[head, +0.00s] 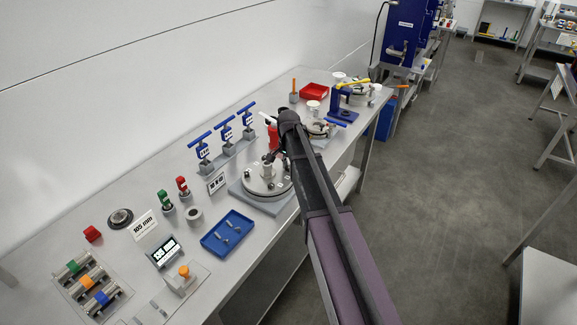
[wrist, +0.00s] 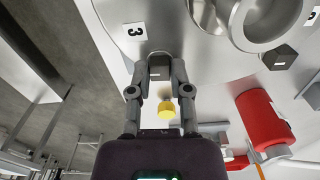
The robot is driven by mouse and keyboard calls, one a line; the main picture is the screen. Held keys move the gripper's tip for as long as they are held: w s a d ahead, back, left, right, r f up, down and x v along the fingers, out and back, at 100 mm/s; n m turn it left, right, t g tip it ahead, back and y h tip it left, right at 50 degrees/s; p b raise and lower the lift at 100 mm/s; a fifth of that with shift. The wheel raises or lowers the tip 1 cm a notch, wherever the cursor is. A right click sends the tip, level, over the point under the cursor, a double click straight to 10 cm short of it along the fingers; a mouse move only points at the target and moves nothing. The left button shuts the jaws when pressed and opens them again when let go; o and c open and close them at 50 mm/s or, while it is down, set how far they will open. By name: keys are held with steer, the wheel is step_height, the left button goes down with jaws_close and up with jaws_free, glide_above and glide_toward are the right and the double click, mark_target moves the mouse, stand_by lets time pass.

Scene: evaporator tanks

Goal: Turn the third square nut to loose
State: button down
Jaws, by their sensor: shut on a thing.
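In the wrist view, my gripper (wrist: 160,68) has its two fingers on either side of a dark square nut (wrist: 160,58). It is shut on this nut, at the edge of a light metal plate (wrist: 195,48). A label reading 3 (wrist: 135,29) lies on the plate beside the nut. Another dark square nut (wrist: 280,57) stands apart at the right, with a second label (wrist: 313,17) near the picture's edge. In the head view, the round plate (head: 262,188) is partly behind my arm, and the fingertips cannot be made out.
A red cylinder (wrist: 264,115) stands right of my gripper in the wrist view. A yellow round thing (wrist: 166,110) shows between the fingers. In the head view, a blue tray (head: 228,233) and several blue-handled valves (head: 202,150) stand left of the plate.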

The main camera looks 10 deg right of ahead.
steer(key=shift+s, duration=0.1)
steer(key=c, duration=0.6)
jaws_free()
steer(key=shift+o, duration=0.2)
steer(key=shift+m, duration=0.5)
steer(key=m, duration=0.6)
step_height(320, 180, up, 14)
steer(key=p, duration=1.4)
steer(key=s+f+n+b, duration=1.3)
steer(key=s+f+b, duration=0.7)
steer(key=f+b, duration=0.1)
steer(key=s+f+n+b, duration=0.2)
steer(key=s+f+b, duration=0.2)
steer(key=f+b, duration=0.9)
steer(key=shift+a+n, duration=0.4)
steer(key=shift+a, duration=0.05)
